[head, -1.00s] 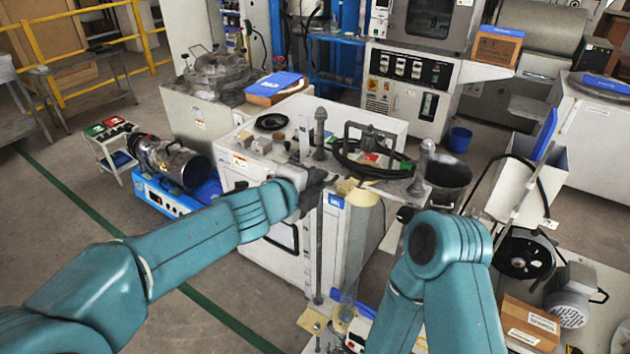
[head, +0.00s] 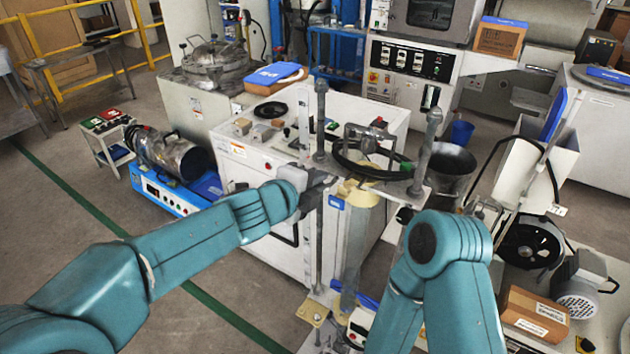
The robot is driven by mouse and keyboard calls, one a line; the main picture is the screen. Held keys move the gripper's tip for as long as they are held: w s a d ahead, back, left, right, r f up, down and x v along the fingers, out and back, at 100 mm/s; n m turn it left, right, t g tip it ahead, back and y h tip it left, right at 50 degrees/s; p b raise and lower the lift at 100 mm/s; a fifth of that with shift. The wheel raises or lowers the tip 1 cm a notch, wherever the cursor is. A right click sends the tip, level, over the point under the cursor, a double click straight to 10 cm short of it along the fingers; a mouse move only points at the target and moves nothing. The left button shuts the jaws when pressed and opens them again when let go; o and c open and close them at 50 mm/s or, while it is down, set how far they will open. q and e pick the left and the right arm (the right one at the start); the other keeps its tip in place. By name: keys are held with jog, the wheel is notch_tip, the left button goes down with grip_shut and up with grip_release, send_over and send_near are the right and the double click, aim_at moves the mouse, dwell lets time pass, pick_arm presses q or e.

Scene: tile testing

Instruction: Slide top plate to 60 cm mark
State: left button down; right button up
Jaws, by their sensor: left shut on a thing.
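The top plate (head: 418,191) is a pale, level plate across two grey upright rods, with several fittings and a black hose on it. The left rod (head: 321,110) and right rod (head: 427,145) stand well above it. A narrow white upright strip (head: 304,122) stands by the left rod; any marks on it are too small to read. My left gripper (head: 322,188) is shut at the plate's left end, beside the left rod; its fingertips are partly hidden. My right arm is bent at the lower right, and its gripper is hidden behind it.
A white cabinet (head: 262,170) stands behind the rig. A clear cylinder (head: 352,245) hangs under the plate above the base. A black bin (head: 450,172), a motor (head: 582,290) and a cardboard box (head: 535,316) crowd the right. Open floor lies at the left.

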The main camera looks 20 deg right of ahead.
pick_arm(q)
jog(key=shift+f+b, duration=2.9)
jog(key=shift+f, duration=0.05)
notch_tip(320, 180, down, 6)
jog(key=b, duration=0.5)
jog(key=shift+b, duration=0.4)
notch_tip(320, 180, down, 6)
jog(key=b, duration=0.5)
jog(key=shift+b, duration=0.4)
notch_tip(320, 180, down, 6)
jog(key=b, duration=0.5)
jog(key=shift+b, duration=0.35)
jog(key=shift+d+f, duration=0.1)
